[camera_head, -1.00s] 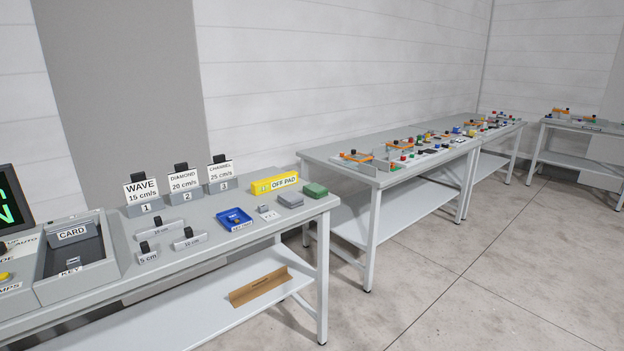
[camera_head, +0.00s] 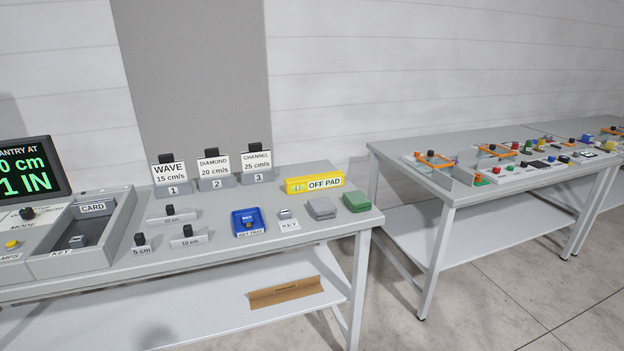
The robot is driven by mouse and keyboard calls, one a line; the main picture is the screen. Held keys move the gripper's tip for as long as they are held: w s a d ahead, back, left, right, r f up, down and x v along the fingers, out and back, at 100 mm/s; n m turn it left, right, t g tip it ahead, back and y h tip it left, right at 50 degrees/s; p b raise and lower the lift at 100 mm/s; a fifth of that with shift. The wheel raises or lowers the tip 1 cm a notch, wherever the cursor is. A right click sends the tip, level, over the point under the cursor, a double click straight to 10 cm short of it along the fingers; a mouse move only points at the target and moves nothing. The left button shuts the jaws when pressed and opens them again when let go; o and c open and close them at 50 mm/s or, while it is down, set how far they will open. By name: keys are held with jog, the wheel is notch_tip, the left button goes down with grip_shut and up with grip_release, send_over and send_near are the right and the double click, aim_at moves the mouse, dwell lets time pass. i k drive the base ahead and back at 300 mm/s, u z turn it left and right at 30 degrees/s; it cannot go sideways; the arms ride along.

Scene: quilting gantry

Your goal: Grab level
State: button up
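No thing marked as a level shows in the camera_head view. I cannot tell whether this block is the level. A brown angled piece (camera_head: 285,292) lies on the bench's lower shelf. My gripper is not in view.
The near bench also bears a blue key tray (camera_head: 262,228), a grey pad (camera_head: 321,208), a green pad (camera_head: 357,201), a grey console (camera_head: 118,246) and a screen (camera_head: 30,172). A second table (camera_head: 455,187) with several parts stands to the right. Open floor (camera_head: 480,315) lies between.

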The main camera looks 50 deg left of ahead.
aim_at(333, 178)
jog(key=u, duration=0.45)
jog(key=i, duration=0.9)
jog(key=u, duration=1.1)
jog(key=i, duration=0.55)
jog(key=u, duration=0.3)
